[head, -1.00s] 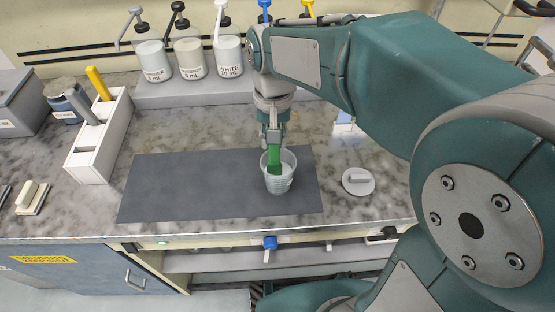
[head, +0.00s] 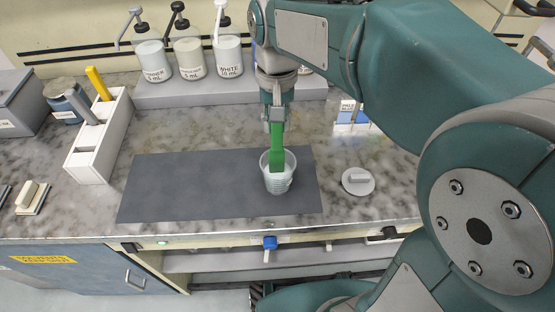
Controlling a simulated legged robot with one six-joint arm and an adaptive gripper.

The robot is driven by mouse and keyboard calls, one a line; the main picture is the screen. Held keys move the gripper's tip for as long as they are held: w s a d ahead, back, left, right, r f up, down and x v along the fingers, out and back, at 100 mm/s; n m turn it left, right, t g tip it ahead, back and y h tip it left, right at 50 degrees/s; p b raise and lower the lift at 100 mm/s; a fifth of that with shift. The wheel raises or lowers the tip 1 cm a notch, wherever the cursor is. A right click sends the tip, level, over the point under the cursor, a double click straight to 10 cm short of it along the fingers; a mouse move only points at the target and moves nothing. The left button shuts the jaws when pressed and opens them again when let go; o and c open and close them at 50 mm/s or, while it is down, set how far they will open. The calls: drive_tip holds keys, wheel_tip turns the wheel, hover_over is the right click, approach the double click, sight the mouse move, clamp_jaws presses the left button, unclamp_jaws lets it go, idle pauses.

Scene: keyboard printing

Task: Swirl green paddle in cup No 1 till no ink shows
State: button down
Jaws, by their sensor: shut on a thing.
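The green paddle (head: 277,147) is upright in my gripper (head: 274,117), which is shut on its upper end. The paddle's lower end is inside the mouth of a clear cup (head: 278,185). The cup stands on the right part of the dark grey mat (head: 190,187) and holds whitish contents. I see no clear streak of other ink from here. No number on the cup can be read. The paddle's tip is not clearly visible.
A grey round lid with a handle (head: 358,181) lies right of the mat. A white rack (head: 99,140) with a yellow-handled tool stands at left. Pump bottles (head: 189,58) line the raised shelf behind. The mat's left half is clear.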

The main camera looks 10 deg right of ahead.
drive_tip(key=shift+r, duration=2.65)
drive_tip(key=shift+r, duration=0.15)
drive_tip(key=shift+r, duration=1.85)
